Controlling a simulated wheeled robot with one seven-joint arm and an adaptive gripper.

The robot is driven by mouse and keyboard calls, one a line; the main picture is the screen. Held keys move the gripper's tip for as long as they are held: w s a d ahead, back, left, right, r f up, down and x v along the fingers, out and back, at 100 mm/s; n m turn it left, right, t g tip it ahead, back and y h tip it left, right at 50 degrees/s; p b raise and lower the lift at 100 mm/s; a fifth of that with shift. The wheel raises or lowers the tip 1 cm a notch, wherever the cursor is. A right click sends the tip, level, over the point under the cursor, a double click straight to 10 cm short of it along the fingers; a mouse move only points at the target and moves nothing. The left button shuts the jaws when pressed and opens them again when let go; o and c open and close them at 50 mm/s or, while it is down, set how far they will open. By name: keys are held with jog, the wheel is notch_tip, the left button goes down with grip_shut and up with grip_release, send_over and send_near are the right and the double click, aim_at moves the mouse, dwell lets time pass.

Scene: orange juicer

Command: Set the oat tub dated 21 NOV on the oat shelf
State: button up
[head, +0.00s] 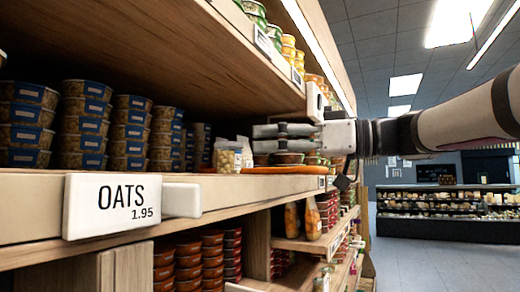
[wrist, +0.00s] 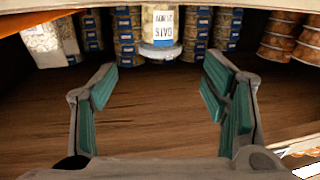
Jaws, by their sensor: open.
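My gripper (head: 257,138) reaches in from the right above the shelf, its fingers pointing left. In the wrist view my gripper (wrist: 160,95) is open, with nothing between its green-padded fingers. Ahead of the fingertips stands a pale oat tub (wrist: 162,25) with a white-and-blue label. The lettering is upside down, reads OATS, and has what looks like a NOV date; the day is too small to read surely. The tub is apart from the fingers. The oat shelf (head: 250,183) carries the OATS 1.95 tag (head: 120,205) and stacks of blue-labelled tubs (head: 85,125).
A clear pack of oats (head: 228,156) stands near the fingertips. An orange tray (head: 290,170) with reddish tubs lies beneath my gripper. An upper shelf board (head: 170,50) hangs overhead. Bare wooden shelf (wrist: 155,120) shows between the fingers. Reddish tubs (wrist: 285,38) stand at the wrist view's right.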

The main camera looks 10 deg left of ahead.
jog(key=d, duration=0.3)
jog(key=shift+s+d, duration=0.25)
jog(key=shift+s, duration=0.05)
jog(key=w+d+r+m+t+h, duration=0.2)
jog(key=w+d+m+t+h, duration=0.15)
jog(key=d+m+t, duration=0.35)
jog(key=w+d+r+m+t+h, duration=0.25)
jog(key=d+t+h, duration=0.2)
jog(key=t, duration=0.35)
jog(key=s+d+f+m+h, duration=0.4)
jog(key=d+f+m+h, duration=0.3)
jog(key=d+f+h, duration=0.4)
jog(key=s+d+f+g, duration=0.1)
jog(key=s+f+g, duration=0.35)
jog(key=f, duration=0.45)
jog(key=s+d+f+g, duration=0.1)
jog(key=s+f+g, duration=0.2)
jog(key=s+f, duration=0.45)
jog(key=s+a+f+g, duration=0.2)
jog(key=s+f, duration=0.3)
jog(key=f, duration=0.1)
jog(key=s+a+f+g+y, duration=0.1)
jog(key=s+a+f+g, duration=0.1)
jog(key=s+f, duration=0.4)
jog(key=shift+f+g, duration=0.45)
jog(key=shift+g, duration=0.1)
